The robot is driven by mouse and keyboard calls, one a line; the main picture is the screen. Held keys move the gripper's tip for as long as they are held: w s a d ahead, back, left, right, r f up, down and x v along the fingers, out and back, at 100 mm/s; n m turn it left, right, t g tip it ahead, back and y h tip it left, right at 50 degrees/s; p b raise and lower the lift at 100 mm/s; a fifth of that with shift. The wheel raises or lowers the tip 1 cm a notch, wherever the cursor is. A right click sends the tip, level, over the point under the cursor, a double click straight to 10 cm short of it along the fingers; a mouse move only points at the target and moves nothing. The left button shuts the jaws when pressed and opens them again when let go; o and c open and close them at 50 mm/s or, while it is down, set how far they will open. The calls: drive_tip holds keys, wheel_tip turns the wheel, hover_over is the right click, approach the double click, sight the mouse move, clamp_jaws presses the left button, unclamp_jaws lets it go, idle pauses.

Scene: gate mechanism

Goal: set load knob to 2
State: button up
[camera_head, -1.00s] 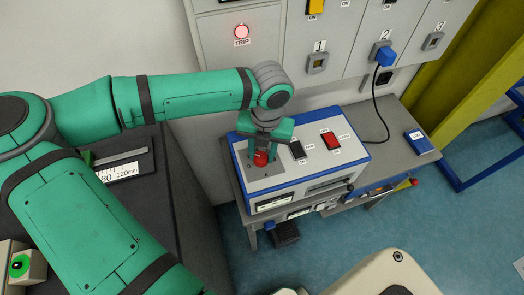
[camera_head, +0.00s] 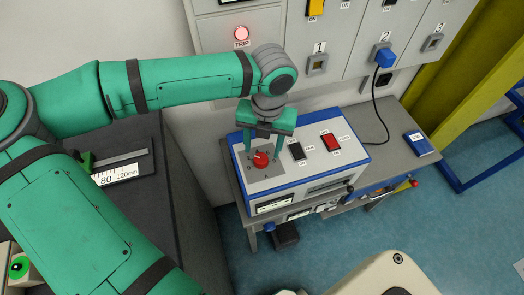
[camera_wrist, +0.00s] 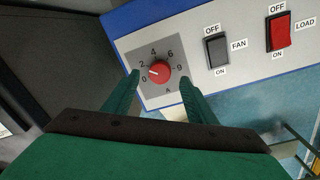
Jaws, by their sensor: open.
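The red load knob (camera_head: 261,159) sits on a grey dial plate at the left of the blue-and-white box. In the wrist view the knob (camera_wrist: 159,72) is ringed by the marks 0, 2, 4, 6, a partly legible higher digit and A. Its pale pointer line faces left, about between 0 and 2; the exact setting is hard to read. My gripper (camera_head: 264,153) is open above the dial, and its fingers (camera_wrist: 159,78) stand on either side of the knob, apart from it. Nothing is held.
Right of the knob are a black FAN switch (camera_wrist: 217,50) and a red LOAD switch (camera_wrist: 279,32). The box (camera_head: 310,183) stands on a grey table (camera_head: 392,124). Behind is a cabinet with a lit TRIP lamp (camera_head: 241,33) and a blue plug (camera_head: 384,57) with a hanging cable.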

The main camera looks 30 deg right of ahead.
sight(264, 157)
wheel_tip(264, 157, up, 7)
drive_tip(key=shift+s+d, duration=0.15)
drive_tip(key=shift+f, duration=0.15)
idle(0.6)
